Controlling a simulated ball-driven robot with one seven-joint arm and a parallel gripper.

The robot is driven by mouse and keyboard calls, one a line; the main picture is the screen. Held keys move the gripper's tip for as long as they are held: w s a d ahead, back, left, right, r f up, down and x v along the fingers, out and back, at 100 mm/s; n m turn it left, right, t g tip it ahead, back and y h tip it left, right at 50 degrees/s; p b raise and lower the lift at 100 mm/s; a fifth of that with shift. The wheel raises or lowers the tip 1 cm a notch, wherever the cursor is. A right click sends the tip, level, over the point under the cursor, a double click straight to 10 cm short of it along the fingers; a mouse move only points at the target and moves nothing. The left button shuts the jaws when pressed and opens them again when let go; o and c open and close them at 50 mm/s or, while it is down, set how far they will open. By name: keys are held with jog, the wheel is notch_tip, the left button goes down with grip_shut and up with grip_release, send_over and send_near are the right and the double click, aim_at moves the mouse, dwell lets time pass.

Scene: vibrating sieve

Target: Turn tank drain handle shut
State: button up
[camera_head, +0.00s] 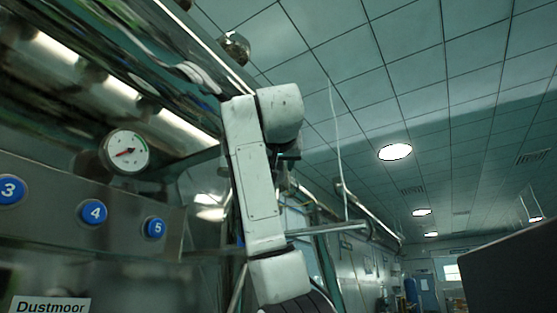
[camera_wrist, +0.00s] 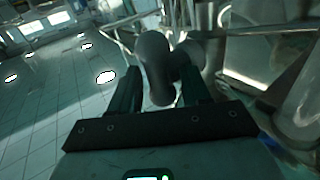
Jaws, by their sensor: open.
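My gripper (camera_wrist: 162,80) shows in the wrist view with its two dark fingers apart. A dark rounded knob-like thing (camera_wrist: 155,62) shows between and beyond the fingertips, with a second rounded lobe just right of it. It may be the tank drain handle, but I cannot tell for certain, nor whether the fingers touch it. In the head view my white arm crosses the middle, and my gripper is out of the picture. No drain handle can be made out in the head view.
In the head view a steel panel with blue numbered discs (camera_head: 93,212) and a round pressure gauge (camera_head: 124,151) stands at the left. A "Dustmoor" label (camera_head: 50,305) is below. Shiny metal pipework (camera_wrist: 301,100) is close on the right in the wrist view.

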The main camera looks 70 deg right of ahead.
jog(key=shift+w+d, duration=0.1)
jog(key=shift+d, duration=0.2)
jog(key=shift+c, duration=0.3)
grip_shut()
